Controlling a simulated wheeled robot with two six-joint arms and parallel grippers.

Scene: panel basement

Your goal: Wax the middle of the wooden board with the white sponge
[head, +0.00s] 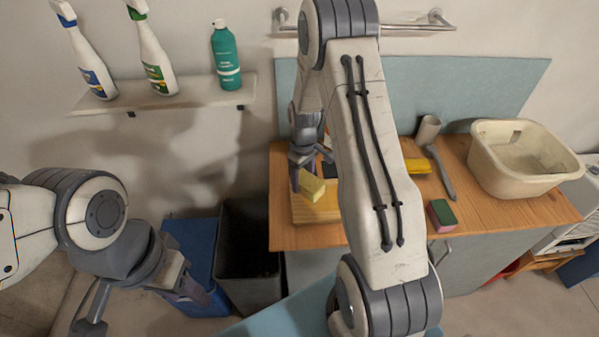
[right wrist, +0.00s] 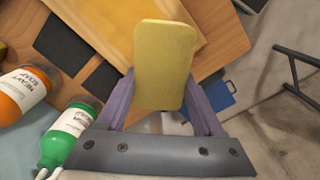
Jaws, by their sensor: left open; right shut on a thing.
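A pale yellow sponge block (head: 312,188) is held in my right gripper (head: 308,176); no white sponge is visible. It fills the middle of the right wrist view (right wrist: 165,62), between the two purple-grey fingers of my right gripper (right wrist: 163,105). The wooden board (head: 318,213) lies on the counter's left end, partly covered by the sponge and my right arm; it also shows in the right wrist view (right wrist: 112,22). The sponge is over the board; I cannot tell whether they touch. My left gripper (head: 140,305) is open and empty at lower left, away from the counter.
The wooden counter (head: 490,212) carries a green-and-pink sponge (head: 441,214), a yellow item (head: 417,166), a cup (head: 428,129), a brush (head: 442,172) and a cream basin (head: 520,165). Bins (head: 248,255) stand left of it. Bottles (head: 226,58) stand on the wall shelf.

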